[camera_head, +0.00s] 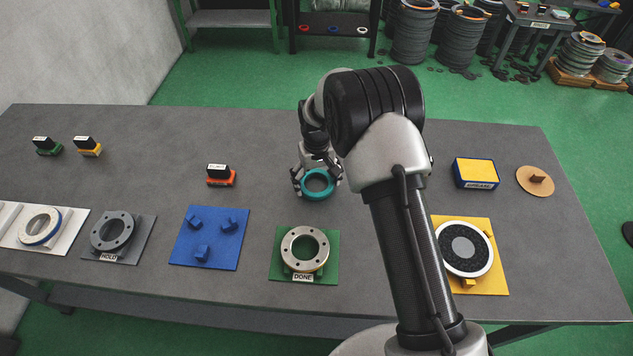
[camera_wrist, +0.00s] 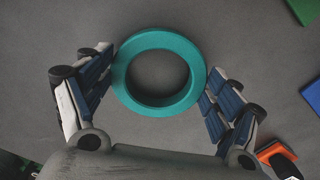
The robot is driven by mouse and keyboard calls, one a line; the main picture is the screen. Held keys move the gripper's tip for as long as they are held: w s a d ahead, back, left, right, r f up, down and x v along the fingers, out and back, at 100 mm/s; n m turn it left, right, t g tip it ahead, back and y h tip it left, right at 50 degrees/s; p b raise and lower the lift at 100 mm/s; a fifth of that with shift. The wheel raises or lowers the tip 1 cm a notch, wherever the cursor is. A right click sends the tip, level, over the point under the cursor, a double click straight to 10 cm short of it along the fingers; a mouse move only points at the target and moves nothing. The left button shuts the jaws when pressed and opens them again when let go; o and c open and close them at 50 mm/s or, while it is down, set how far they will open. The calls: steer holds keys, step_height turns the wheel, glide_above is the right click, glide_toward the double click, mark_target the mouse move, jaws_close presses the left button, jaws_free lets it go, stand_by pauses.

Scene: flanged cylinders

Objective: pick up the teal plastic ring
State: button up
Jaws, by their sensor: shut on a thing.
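The teal plastic ring (camera_head: 317,196) is between the fingers of my gripper (camera_head: 316,180), near the middle of the table in the head view. In the wrist view the ring (camera_wrist: 159,110) lies flat to the camera, with grey table visible through its hole. The fingers of my gripper (camera_wrist: 160,98) press on its outer rim from the left and right. I cannot tell whether the ring is clear of the table or touching it.
A green DONE plate (camera_head: 329,272) holding a metal flange (camera_head: 305,238) sits in front. A blue plate with pegs (camera_head: 228,257) is to its left. A red-orange stamp (camera_head: 221,176) stands left of my gripper. A yellow-blue GREASE box (camera_head: 476,172) is right of my arm.

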step_height(320, 180, up, 20)
steer(key=p, duration=0.4)
steer(key=shift+s+f, duration=0.1)
steer(key=shift+f, duration=0.05)
steer(key=s+a+f, duration=0.1)
steer(key=s+f, duration=0.3)
steer(key=s, duration=0.6)
steer(key=s+f+p, duration=0.1)
steer(key=s+f, duration=0.3)
steer(key=s, duration=0.7)
steer(key=shift+a+f, duration=0.3)
steer(key=shift+a, duration=0.1)
steer(key=shift+s, duration=0.1)
steer(key=shift+f+b, duration=2.1)
steer(key=shift+f, duration=0.8)
steer(key=shift+f+b, duration=0.5)
steer(key=shift+f, duration=0.1)
